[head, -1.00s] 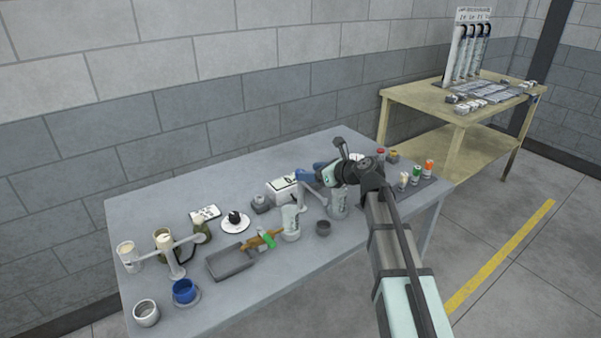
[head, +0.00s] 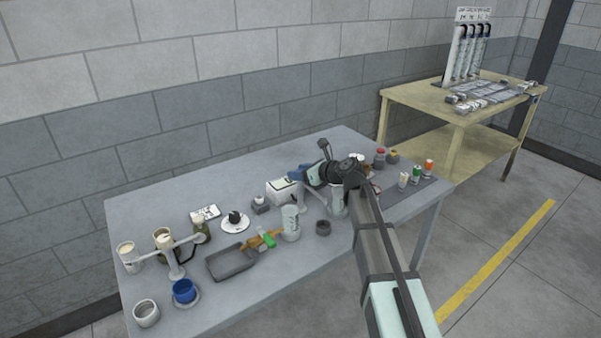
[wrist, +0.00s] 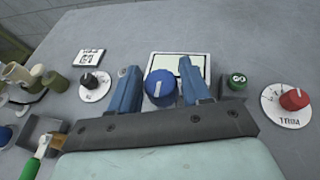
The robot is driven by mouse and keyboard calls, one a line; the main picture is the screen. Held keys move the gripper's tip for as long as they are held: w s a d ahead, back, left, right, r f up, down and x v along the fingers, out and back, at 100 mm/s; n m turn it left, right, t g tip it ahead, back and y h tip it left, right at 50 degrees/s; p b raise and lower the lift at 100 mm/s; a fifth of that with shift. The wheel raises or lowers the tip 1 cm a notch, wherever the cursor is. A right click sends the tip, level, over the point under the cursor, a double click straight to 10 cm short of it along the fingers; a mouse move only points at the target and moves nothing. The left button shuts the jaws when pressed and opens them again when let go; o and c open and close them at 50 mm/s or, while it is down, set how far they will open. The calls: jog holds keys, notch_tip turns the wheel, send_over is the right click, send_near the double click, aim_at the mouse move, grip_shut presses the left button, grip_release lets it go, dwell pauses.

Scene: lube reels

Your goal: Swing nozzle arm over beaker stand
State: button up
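My gripper (head: 300,174) is over the white box (head: 281,191) at the table's middle. In the wrist view its two blue fingers (wrist: 160,88) are apart, with a blue knob (wrist: 158,84) showing between them; contact cannot be told. A white post with a level crossarm (head: 186,243) stands at the table's left; it may be the nozzle arm. A blue beaker (head: 184,289) sits on a round grey base (head: 190,303) at the front left, possibly the beaker stand. My gripper is well to the right of both.
A black knob (head: 235,218) on a white disc, a grey tray (head: 230,263) and a white cylinder (head: 290,222) lie between. A grey cup (head: 146,312) stands at the front left. The table's back left is clear.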

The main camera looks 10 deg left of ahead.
grip_shut()
jog(key=shift+w+g, duration=0.1)
jog(key=shift+g, duration=0.2)
jog(key=shift+w+n+g+y, duration=0.15)
jog(key=shift+n+g+y, duration=0.45)
jog(key=shift+n+g, duration=0.4)
jog(key=n+g, duration=0.2)
jog(key=shift+n+g+y, duration=0.4)
jog(key=n+g, duration=0.3)
jog(key=shift+g, duration=0.3)
jog(key=shift+n+g+h, duration=0.3)
jog(key=shift+n+g, duration=0.5)
jog(key=shift+g, duration=0.1)
jog(key=shift+s, duration=0.2)
jog(key=shift+o, duration=1.7)
grip_release()
